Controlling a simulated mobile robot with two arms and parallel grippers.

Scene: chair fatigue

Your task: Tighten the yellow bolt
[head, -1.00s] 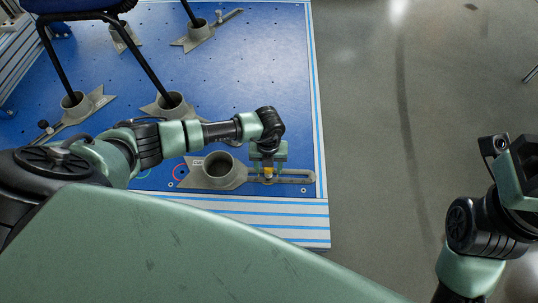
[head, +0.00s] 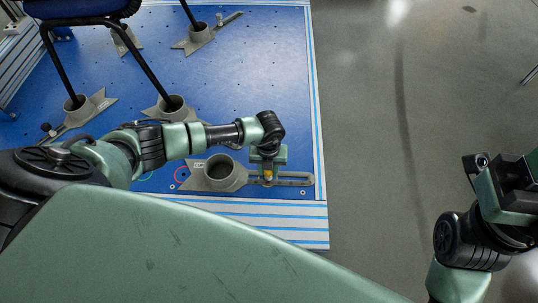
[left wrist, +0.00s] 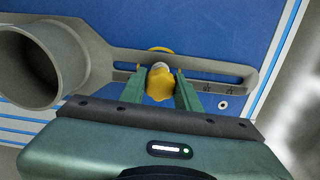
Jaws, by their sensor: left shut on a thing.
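The yellow bolt (head: 268,174) sits at the slot of a grey clamp with a round cup (head: 222,173) near the front right of the blue platform. My left gripper (head: 267,172) points down over it. In the left wrist view the two green fingers (left wrist: 160,88) stand on both sides of the bolt's yellow head (left wrist: 160,84) and are shut on it. A light grey piece shows at the top of the head, and a yellow edge lies behind it at the slot.
The blue platform (head: 262,90) has a striped front edge. A black chair's legs stand in other grey clamps, such as the one at the middle (head: 170,107). The near clamp's cup is empty. Grey floor (head: 400,120) to the right is clear.

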